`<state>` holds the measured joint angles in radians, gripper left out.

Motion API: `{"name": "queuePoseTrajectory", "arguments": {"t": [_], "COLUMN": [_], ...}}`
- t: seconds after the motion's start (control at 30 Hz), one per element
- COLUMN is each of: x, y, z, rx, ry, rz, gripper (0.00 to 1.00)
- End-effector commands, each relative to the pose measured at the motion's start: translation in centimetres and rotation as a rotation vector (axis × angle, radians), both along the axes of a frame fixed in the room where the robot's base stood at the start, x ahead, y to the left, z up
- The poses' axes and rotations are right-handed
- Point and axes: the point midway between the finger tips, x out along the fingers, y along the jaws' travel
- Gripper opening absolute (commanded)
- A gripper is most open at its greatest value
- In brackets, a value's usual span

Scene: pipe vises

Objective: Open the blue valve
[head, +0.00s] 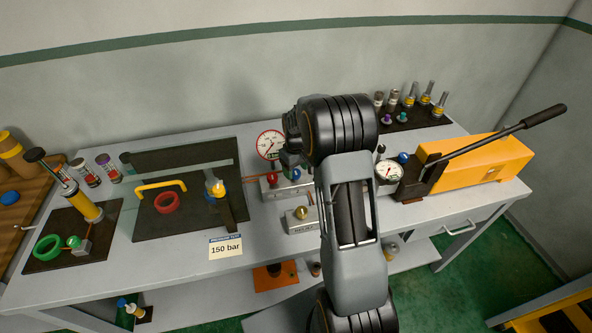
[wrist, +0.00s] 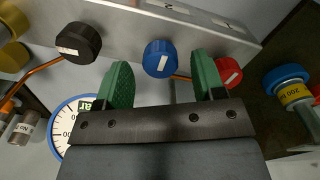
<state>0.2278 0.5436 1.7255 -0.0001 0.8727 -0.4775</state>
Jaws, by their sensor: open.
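The blue valve knob (wrist: 160,58) has a white label and sits on a grey metal manifold (wrist: 190,22) in the wrist view. My gripper (wrist: 162,72) is open, with one green finger on each side of the blue knob. I see gaps beside the knob, and it does not look gripped. I cannot tell how deep the fingers reach around it.
A black knob (wrist: 78,42) and a red knob (wrist: 228,68) flank the blue one, the red close to a finger. A blue-rimmed gauge (wrist: 72,122) and copper tubes are close by. An orange hand pump (head: 480,160) stands right on the bench; a 150 bar sign (head: 226,247) is at its front.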

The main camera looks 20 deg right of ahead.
Motion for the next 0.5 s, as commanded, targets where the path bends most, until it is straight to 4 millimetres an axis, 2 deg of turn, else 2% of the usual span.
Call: {"name": "queuePoseTrajectory", "arguments": {"t": [0.2, 0.5], "x": [0.0, 0.0], "y": [0.0, 0.0], "z": [-1.2, -1.4], "rx": [0.0, 0.0], "ry": [0.0, 0.0], "rz": [0.0, 0.0], "gripper": [0.63, 0.63]}}
